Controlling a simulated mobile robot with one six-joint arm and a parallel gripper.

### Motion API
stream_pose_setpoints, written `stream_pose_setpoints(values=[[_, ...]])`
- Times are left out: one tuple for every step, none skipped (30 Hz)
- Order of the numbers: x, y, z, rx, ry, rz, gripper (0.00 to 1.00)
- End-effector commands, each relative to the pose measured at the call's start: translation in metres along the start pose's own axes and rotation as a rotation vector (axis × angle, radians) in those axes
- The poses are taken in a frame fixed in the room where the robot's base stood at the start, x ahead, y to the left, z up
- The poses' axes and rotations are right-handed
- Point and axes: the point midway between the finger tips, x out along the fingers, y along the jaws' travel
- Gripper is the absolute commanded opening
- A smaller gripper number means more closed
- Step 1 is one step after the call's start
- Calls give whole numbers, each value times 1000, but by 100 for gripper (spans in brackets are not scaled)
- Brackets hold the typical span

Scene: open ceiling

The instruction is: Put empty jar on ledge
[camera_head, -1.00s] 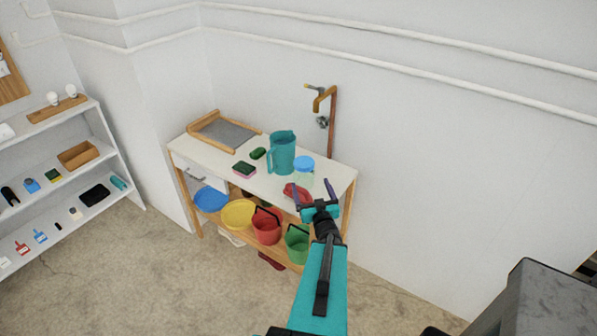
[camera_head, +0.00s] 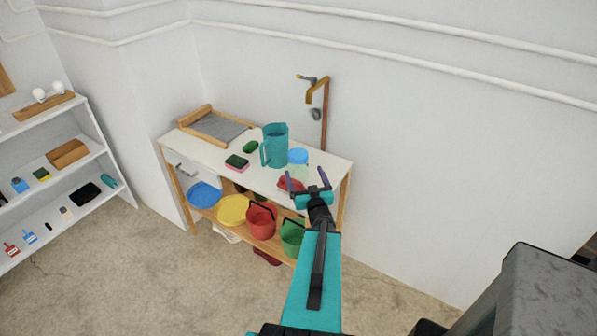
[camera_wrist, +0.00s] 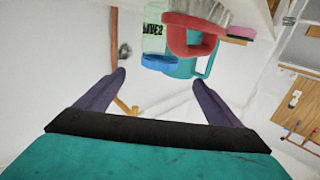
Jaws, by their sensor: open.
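A clear, pale green jar (camera_head: 298,171) with a blue lid stands on the white tabletop (camera_head: 208,153) near its right end. In the wrist view, which looks upside down, the jar (camera_wrist: 154,38) shows a dark-lettered label, and I cannot tell whether it is empty. My gripper (camera_head: 306,180) is open, with nothing between its purple fingers. It is in front of the jar in the head view, apart from it. In the wrist view the fingers (camera_wrist: 160,78) point towards the jar's side of the table. No ledge is clearly identifiable apart from the table and shelves.
A red item (camera_head: 289,184) lies in front of the jar, partly behind my gripper. Shelves (camera_head: 95,140) stand at the left.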

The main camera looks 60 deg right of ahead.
Motion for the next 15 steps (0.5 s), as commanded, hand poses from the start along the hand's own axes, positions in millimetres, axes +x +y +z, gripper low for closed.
stream_pose_setpoints(values=[[3, 0, 3, -1, 2, -1, 87], [4, 0, 3, -1, 2, -1, 87], [6, 0, 3, -1, 2, -1, 87], [7, 0, 3, -1, 2, -1, 87], [9, 0, 3, -1, 1, 0, 87], [10, 0, 2, -1, 2, 0, 87], [12, 0, 2, -1, 2, 0, 87], [12, 0, 2, -1, 2, 0, 87], [14, 0, 2, -1, 2, -1, 87], [14, 0, 3, 0, 2, -1, 87], [15, 0, 3, 0, 1, -2, 87], [17, 0, 3, 0, 1, -2, 87], [18, 0, 3, -1, 1, -2, 87], [18, 0, 3, -1, 1, -2, 87], [20, 0, 3, -1, 1, -2, 87]])
